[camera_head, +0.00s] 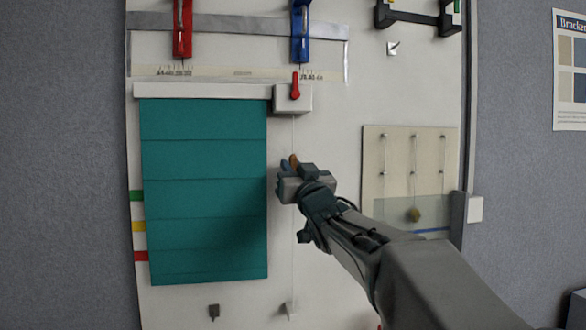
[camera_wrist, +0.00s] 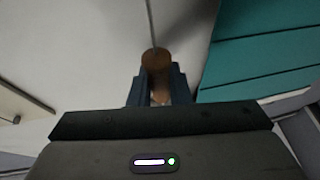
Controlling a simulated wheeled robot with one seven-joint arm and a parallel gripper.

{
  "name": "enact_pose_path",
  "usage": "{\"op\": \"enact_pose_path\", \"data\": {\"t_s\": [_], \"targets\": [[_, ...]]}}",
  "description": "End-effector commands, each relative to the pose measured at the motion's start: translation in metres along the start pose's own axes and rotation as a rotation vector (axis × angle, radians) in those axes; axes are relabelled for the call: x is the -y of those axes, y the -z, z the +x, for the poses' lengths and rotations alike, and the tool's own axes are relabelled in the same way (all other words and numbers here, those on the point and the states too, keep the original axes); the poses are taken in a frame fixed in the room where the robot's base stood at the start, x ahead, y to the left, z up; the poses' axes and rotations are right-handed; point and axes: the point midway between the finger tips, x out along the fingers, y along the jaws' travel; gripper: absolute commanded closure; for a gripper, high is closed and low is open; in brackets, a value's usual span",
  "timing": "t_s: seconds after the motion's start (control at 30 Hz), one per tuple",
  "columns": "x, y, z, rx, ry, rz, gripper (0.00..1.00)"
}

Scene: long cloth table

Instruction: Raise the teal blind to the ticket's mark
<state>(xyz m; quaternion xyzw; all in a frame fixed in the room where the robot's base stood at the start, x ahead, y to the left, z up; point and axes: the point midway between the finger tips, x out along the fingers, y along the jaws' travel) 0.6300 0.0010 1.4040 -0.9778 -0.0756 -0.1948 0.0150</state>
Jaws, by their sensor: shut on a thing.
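The teal blind (camera_head: 204,190) hangs from a white head rail (camera_head: 200,91), its bottom edge a little below the red mark (camera_head: 140,256) at the board's left. Yellow (camera_head: 138,227) and green (camera_head: 136,196) marks sit above that one. A thin cord (camera_head: 293,132) runs down from a white box with a red lever (camera_head: 295,88). My gripper (camera_head: 293,166) is shut on the brown cord knob (camera_head: 293,159), right of the blind. In the wrist view the knob (camera_wrist: 155,62) is between the fingers, with the cord leading away from it. I cannot make out a ticket.
Red (camera_head: 182,30) and blue (camera_head: 300,30) sliders stand above the blind on a scale. A pegged panel (camera_head: 402,155) is to the right, near my arm. A dark clip (camera_head: 214,311) sits below the blind. A sample chart (camera_head: 570,80) hangs at far right.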

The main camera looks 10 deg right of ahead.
Motion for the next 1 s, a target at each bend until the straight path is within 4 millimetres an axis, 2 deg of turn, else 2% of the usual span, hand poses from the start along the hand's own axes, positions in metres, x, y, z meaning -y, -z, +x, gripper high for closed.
{"op": "enact_pose_path", "data": {"t_s": [0.03,0.27,0.7,0.9,1.0], "targets": [[0.0,-0.015,-0.006,0.002,0.0,0.0,1.0],[0.0,-0.057,-0.023,0.002,0.0,0.001,1.0],[0.0,-0.148,-0.061,0.003,0.0,0.0,1.0],[0.0,-0.176,-0.072,0.003,0.0,0.001,1.0],[0.0,-0.183,-0.076,0.003,0.0,0.001,1.0]]}}
